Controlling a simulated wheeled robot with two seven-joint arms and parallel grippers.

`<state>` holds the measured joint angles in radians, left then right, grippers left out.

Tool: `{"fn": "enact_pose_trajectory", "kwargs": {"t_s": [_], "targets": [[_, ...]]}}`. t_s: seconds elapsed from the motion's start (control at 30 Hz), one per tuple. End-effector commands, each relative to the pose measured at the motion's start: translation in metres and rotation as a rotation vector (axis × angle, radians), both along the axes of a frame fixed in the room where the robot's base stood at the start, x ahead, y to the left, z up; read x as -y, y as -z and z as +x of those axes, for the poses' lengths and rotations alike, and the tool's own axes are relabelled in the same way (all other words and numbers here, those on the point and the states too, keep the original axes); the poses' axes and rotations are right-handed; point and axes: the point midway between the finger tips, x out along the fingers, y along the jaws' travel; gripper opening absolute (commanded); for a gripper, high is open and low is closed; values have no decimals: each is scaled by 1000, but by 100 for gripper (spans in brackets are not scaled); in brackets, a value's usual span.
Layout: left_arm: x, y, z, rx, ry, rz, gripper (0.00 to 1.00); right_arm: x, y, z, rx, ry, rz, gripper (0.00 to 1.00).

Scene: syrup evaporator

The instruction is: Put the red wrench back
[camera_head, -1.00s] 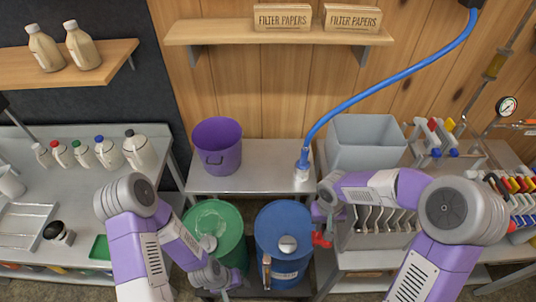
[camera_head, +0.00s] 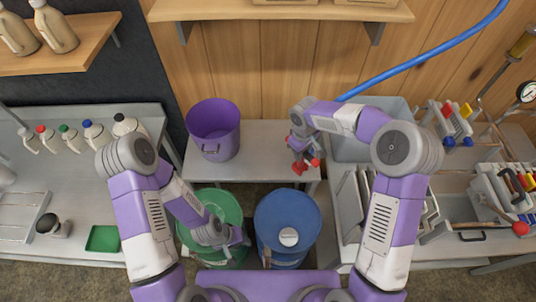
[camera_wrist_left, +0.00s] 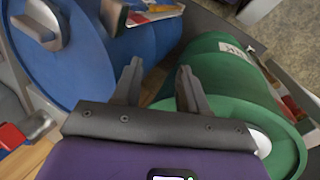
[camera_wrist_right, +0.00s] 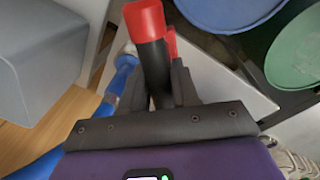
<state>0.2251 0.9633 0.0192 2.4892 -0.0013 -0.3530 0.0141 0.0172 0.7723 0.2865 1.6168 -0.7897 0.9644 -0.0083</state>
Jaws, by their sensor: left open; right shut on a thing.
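My right gripper (camera_head: 301,152) is shut on a tool with red ends and a dark shaft, which I take to be the red wrench (camera_head: 299,168). It is held above the right end of the metal table between the drums and the wall. In the right wrist view the wrench's red end (camera_wrist_right: 145,18) sticks up beyond the fingers (camera_wrist_right: 160,85); the rest is partly hidden by them. My left gripper (camera_head: 238,240) is open and empty over the green drum (camera_head: 212,205). Its spread fingers show in the left wrist view (camera_wrist_left: 160,85), between the blue and green drums.
A blue drum (camera_head: 287,220) stands right of the green one. A purple pot (camera_head: 214,130) is on the metal table (camera_head: 258,150). A grey bin (camera_head: 365,145) and racks stand to the right. A blue hose (camera_head: 425,60) hangs behind my right arm. The table's middle is clear.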

Motion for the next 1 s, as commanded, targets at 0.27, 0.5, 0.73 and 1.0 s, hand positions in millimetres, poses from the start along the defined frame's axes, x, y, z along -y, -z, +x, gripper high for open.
{"fn": "enact_pose_trajectory", "kwargs": {"t_s": [0.27, 0.5, 0.73, 1.0], "targets": [[1, -4, -1, -3, 1, -1, 43, -35, -9, 46, 24, -338, -15, 0], [1, -7, -1, -3, 2, -2, 43, -63, -14, 78, 49, -628, -25, 0], [1, -11, -1, -3, 1, -2, 43, -89, -17, 103, 75, -900, -29, 0], [1, -13, -1, -3, 2, -2, 43, -108, -17, 120, 100, -1135, -28, 0]]}}
